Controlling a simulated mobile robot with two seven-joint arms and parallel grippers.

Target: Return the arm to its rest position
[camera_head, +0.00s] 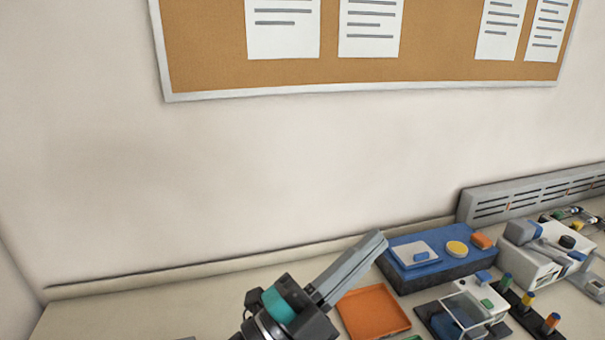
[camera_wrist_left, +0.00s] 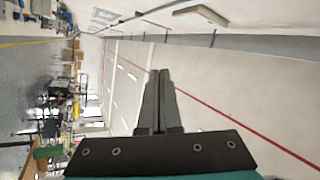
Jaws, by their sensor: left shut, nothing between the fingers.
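My left gripper (camera_head: 378,241) comes in from the bottom of the head view, its long grey fingers pointing up and to the right. The fingers are closed together with nothing between them. In the head view the fingertips overlap the left edge of the blue box. In the left wrist view the closed fingers (camera_wrist_left: 160,76) point away from the camera toward a distant wall and ceiling, with no object near the tips. My right gripper does not show in either view.
An orange tray (camera_head: 373,312) lies beside the gripper. A blue box (camera_head: 437,274) with a white plate and buttons stands behind it. A white device (camera_head: 543,250) and a grey slotted rail (camera_head: 530,197) are at the right. The bench's left part (camera_head: 130,315) is mostly clear. A corkboard (camera_head: 215,75) hangs above.

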